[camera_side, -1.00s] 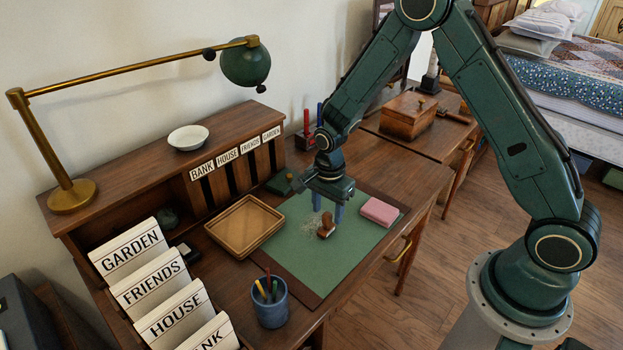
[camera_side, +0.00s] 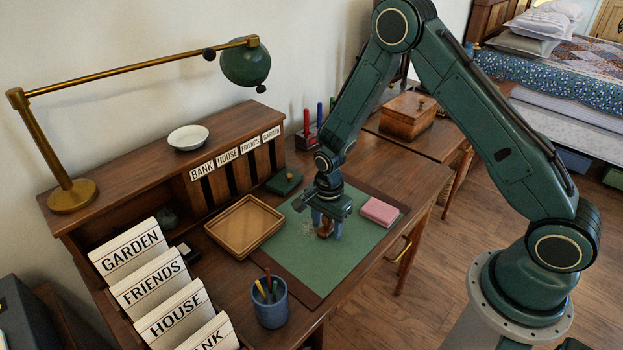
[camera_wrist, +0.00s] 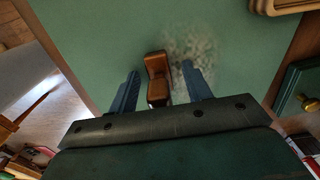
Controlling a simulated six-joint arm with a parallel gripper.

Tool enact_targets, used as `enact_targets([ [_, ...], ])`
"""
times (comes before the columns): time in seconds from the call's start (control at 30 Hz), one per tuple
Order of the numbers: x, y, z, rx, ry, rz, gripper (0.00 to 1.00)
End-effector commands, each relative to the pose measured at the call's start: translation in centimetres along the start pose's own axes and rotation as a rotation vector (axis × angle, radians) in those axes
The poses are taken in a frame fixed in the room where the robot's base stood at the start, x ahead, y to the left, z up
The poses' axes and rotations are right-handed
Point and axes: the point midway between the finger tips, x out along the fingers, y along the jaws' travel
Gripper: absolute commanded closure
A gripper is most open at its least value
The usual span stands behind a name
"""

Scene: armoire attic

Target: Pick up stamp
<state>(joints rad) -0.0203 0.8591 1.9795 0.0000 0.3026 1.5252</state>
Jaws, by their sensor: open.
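The stamp is a small brown wooden piece on the green desk mat. In the wrist view the stamp (camera_wrist: 157,78) lies between the two blue fingers of my gripper (camera_wrist: 158,85), with a gap on each side. In the side view my gripper (camera_side: 326,228) is low over the mat, its fingers open around the stamp (camera_side: 326,230). The fingers partly hide the stamp there. A pale, dusty patch (camera_wrist: 192,52) lies on the mat just right of the stamp in the wrist view.
The green mat (camera_side: 350,257) also holds a pink block (camera_side: 380,211). An empty wooden tray (camera_side: 244,227) is at its left. A blue pen cup (camera_side: 270,306) stands near the front. A dark green box (camera_side: 284,181) sits behind. Labelled dividers (camera_side: 160,280) stand at left.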

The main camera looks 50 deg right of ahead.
Motion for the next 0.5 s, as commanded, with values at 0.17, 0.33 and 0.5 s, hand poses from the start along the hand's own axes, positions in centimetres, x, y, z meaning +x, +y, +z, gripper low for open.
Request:
enact_targets([
  [0.17,-0.02,0.00,0.00,0.000,0.000,0.000,0.51],
  [0.33,-0.02,0.00,0.00,0.000,0.000,0.000,0.51],
  [0.5,-0.03,0.01,0.00,0.000,0.000,0.000,0.76],
])
